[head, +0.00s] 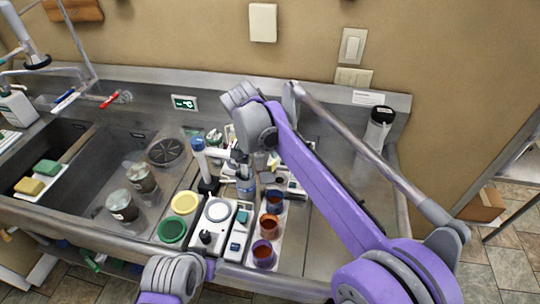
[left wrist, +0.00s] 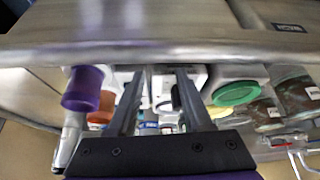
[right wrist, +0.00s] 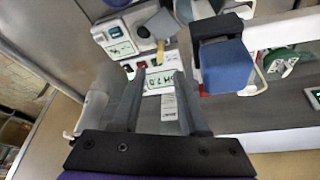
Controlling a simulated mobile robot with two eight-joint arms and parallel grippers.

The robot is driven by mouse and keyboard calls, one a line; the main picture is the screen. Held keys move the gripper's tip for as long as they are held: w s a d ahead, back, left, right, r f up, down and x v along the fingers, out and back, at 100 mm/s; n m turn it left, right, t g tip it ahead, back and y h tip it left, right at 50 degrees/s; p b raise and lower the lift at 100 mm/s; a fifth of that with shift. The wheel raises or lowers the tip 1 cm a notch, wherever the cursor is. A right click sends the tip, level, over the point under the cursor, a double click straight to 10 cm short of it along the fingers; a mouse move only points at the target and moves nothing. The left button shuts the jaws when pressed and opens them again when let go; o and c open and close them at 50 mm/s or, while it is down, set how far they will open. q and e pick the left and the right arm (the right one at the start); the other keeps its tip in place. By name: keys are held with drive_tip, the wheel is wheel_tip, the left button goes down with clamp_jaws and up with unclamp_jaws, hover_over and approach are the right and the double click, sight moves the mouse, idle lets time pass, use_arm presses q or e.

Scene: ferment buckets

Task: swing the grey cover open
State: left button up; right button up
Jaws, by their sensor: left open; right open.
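A small grey flap (right wrist: 160,22), which looks like the grey cover, shows at the top of the right wrist view. It lies by a white instrument (right wrist: 118,40) with green labels; I cannot tell how far it is open. My right gripper (right wrist: 157,88) is open and empty, its fingertips below the flap and apart from it. In the head view the right gripper (head: 241,156) is over the back of the cluttered counter, mostly hidden by its wrist. My left gripper (left wrist: 165,75) is open and empty at the counter's front edge; it also shows in the head view (head: 208,268).
A blue block with a black top (right wrist: 222,62) stands right beside my right fingers. Colored jars (head: 264,252), a white scale (head: 216,216) and a green lid (head: 172,230) crowd the front. A sink (head: 85,165) is left. A capped cylinder (head: 379,125) stands back right.

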drive_tip(key=shift+s+a+r, duration=0.1)
drive_tip(key=shift+s+r, duration=0.1)
drive_tip(key=shift+r, duration=0.35)
